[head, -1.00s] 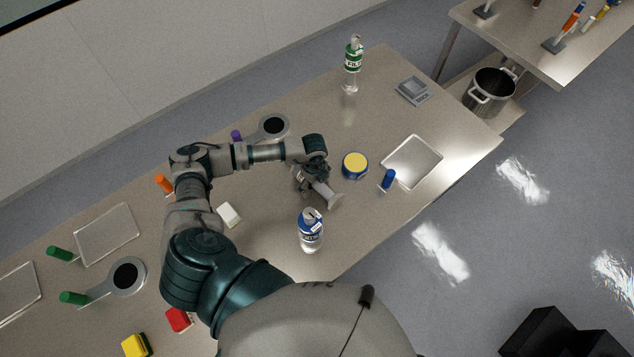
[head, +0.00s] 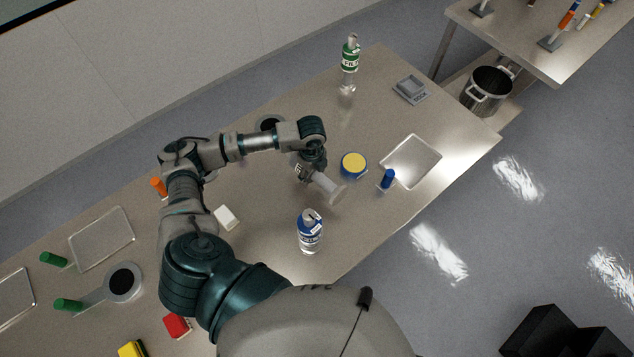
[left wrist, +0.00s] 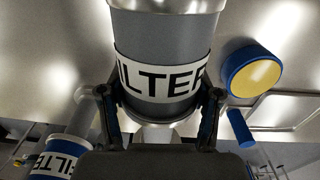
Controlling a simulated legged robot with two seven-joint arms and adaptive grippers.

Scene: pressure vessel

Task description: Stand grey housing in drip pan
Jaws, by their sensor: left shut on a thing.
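My left gripper (head: 304,168) is shut on the grey housing (left wrist: 165,45), with a finger on each side of its white FILTER band in the left wrist view. In the head view the housing (head: 327,187) slants down to the right, its pale wide end away from the gripper; whether that end touches the table cannot be told. A shallow metal pan, which looks like the drip pan (head: 412,160), lies empty to the right of the housing. Its edge also shows in the left wrist view (left wrist: 275,112). My right gripper is out of view.
A blue round tin with a yellow top (head: 353,165) and a blue post (head: 388,179) stand between housing and pan. A blue-labelled filter bottle (head: 310,232) stands below the housing. A green-labelled bottle (head: 349,62) and a grey dock (head: 411,89) are farther back.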

